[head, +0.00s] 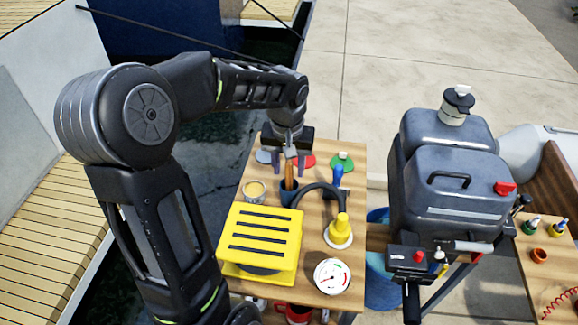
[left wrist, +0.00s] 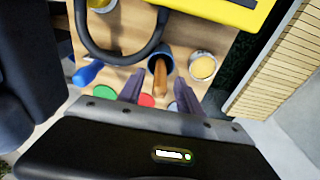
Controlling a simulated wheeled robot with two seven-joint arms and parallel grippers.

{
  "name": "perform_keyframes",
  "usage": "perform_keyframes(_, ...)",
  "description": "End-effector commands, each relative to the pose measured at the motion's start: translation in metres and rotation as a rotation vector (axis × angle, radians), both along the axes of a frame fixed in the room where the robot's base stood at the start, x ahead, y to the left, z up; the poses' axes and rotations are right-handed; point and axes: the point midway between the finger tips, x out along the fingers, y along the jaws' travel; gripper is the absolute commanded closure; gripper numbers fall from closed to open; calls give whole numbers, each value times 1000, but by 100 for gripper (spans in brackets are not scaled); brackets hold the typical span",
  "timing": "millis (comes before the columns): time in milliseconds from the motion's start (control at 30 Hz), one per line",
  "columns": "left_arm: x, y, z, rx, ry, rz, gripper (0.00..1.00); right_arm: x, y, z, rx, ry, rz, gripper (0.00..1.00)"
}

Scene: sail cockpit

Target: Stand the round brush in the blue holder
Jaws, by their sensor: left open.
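A wooden-handled brush (head: 289,172) stands in the dark blue holder (head: 290,193) on the wooden table, handle up. In the left wrist view the brush handle (left wrist: 160,75) rises from the holder (left wrist: 166,56) toward my fingers; its bristle end is hidden inside. My left gripper (head: 289,163) is above the holder with its fingers open on either side of the handle. In the left wrist view, my left gripper (left wrist: 160,94) shows a gap between each finger and the handle. My right gripper is not in view.
A yellow slotted box (head: 262,240) stands in front of the holder, with a dark curved hose (head: 322,188) to the right. A small tin (head: 254,190), a blue bottle (head: 338,175), a yellow-topped piece (head: 341,228) and a gauge (head: 332,276) crowd the table. An outboard motor (head: 450,180) stands right.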

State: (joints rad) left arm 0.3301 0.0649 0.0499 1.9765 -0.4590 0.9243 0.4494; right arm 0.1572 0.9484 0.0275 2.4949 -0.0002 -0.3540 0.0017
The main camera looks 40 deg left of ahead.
Motion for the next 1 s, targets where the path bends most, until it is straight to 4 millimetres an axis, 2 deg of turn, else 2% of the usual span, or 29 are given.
perform_keyframes(500, -7, -4, 70, 1, -4, -1, 58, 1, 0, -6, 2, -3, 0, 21)
perform_keyframes(1000, -8, -5, 75, 0, -1, -1, 58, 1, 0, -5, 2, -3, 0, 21)
